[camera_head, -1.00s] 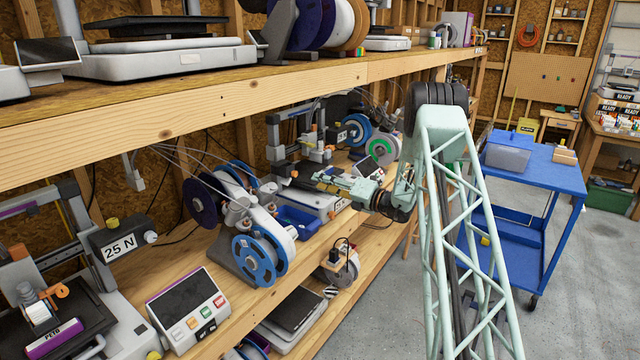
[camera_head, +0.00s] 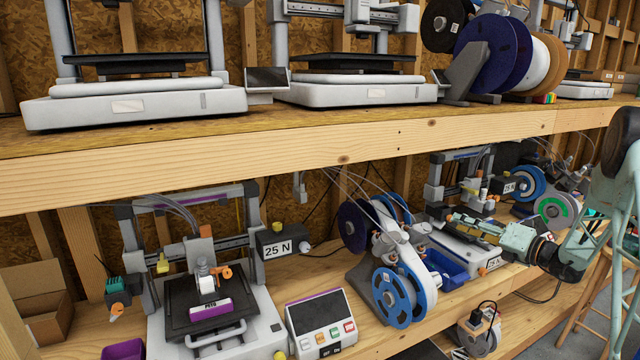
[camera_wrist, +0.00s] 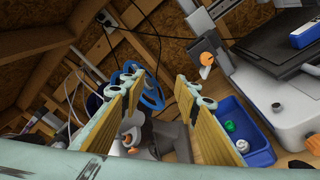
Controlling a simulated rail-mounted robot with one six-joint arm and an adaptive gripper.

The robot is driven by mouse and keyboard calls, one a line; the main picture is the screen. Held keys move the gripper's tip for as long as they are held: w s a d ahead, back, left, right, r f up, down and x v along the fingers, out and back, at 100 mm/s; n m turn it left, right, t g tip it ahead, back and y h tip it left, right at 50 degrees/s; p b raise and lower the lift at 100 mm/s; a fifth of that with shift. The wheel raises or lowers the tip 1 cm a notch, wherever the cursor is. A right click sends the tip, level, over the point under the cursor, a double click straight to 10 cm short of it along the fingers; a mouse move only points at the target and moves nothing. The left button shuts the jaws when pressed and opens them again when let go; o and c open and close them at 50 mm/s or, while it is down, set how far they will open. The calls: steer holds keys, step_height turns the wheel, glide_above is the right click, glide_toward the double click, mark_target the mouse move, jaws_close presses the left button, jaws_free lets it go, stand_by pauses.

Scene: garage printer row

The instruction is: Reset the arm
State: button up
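My arm (camera_head: 590,225) reaches in from the right edge of the head view, toward the lower shelf. My gripper (camera_head: 468,228) is in front of the printer at the right, above the shelf. In the wrist view, the two fingers of my gripper (camera_wrist: 158,88) stand wide apart with yellowish ribbed inner pads. Nothing is between the pads. Behind and below them are a blue spool (camera_wrist: 150,92) and a blue bin (camera_wrist: 252,135) holding small green and white items. The fingertips are too small to make out in the head view.
A printer (camera_head: 210,310) with a purple block on its bed stands at the left of the lower shelf, beside a screen unit (camera_head: 321,322). Blue spools (camera_head: 404,298) stand mid-shelf, near the blue bin (camera_head: 440,268). The upper shelf's wooden beam (camera_head: 300,158) runs overhead.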

steer(key=s+a+r+n+g+y, duration=0.1)
steer(key=s+a+r+n+g, duration=0.2)
steer(key=s+a+r+n, duration=0.5)
steer(key=s+a+r+n+g+y, duration=0.1)
steer(key=s+a+r+n+g, duration=0.15)
steer(key=a, duration=0.95)
steer(key=s+a+r+n+g+h+b, duration=0.1)
steer(key=s+a+r+n+g, duration=0.2)
steer(key=s+a, duration=0.5)
steer(key=s+a+r+n+g+h+b, duration=0.15)
steer(key=s+a+r+n, duration=0.3)
steer(key=s, duration=0.65)
steer(key=s+a+n+g+h, duration=0.3)
steer(key=s+n, duration=0.7)
steer(key=s, duration=1.2)
steer(key=s+d+f+n+t+h, duration=0.1)
steer(key=s+d+n+h, duration=0.2)
steer(key=s, duration=0.7)
steer(key=s+d+f+n+t+h+b, duration=0.1)
steer(key=s+d+n+h, duration=0.2)
steer(key=s+n, duration=0.4)
steer(key=shift+s+d+n+t, duration=0.2)
steer(key=shift+s+n+t, duration=0.2)
steer(key=shift+s, duration=1.15)
steer(key=shift+f, duration=0.1)
